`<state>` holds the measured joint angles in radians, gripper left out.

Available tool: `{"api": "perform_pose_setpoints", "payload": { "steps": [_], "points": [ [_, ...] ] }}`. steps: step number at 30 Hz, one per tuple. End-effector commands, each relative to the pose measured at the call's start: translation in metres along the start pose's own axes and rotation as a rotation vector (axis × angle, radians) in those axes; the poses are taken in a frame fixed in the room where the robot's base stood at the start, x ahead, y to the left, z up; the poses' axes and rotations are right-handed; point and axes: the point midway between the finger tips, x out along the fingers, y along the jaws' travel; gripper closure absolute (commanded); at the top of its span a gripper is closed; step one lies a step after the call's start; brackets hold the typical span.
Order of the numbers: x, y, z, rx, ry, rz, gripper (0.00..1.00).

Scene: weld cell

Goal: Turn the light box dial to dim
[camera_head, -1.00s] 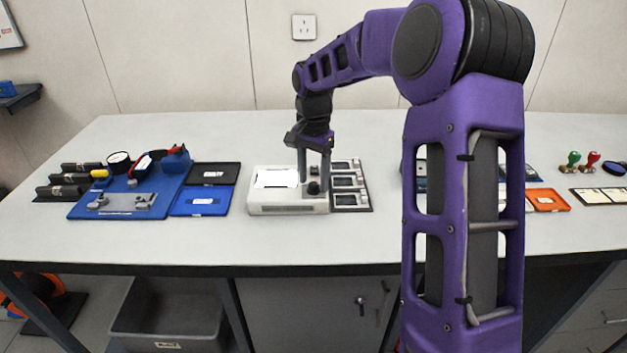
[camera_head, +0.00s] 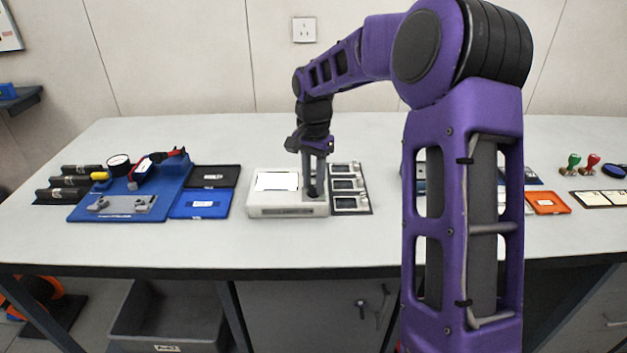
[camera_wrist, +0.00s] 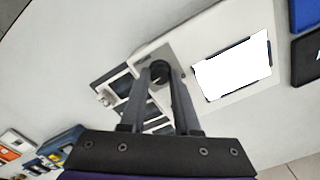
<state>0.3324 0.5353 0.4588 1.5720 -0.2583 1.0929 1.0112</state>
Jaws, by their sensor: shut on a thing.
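The light box (camera_head: 287,210) is a white unit on the bench with a bright lit panel (camera_head: 277,181) on its left part. Its dark round dial (camera_head: 312,191) is on the right part, partly hidden by my fingers. My gripper (camera_head: 314,190) points down over the dial and is shut on it. In the wrist view the dial (camera_wrist: 160,72) sits between the two fingertips of my gripper (camera_wrist: 161,74), and the lit panel (camera_wrist: 232,66) lies to the right. No dial marking can be read.
A dark rack with several small framed pieces (camera_head: 349,204) stands close to the right of the box. Blue (camera_head: 201,204) and black (camera_head: 212,176) trays and a blue fixture board (camera_head: 120,215) lie to the left. The bench in front is clear.

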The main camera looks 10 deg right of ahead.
Motion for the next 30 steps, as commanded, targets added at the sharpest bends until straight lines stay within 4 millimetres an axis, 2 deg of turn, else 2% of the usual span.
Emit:
{"api": "perform_pose_setpoints", "payload": {
  "steps": [11, 30],
  "points": [
    [-0.0032, 0.0001, 0.0002, -0.171, -0.002, 0.002, 1.0],
    [-0.0028, 0.0001, 0.0, -0.768, -0.003, 0.001, 1.0]
  ]
}}
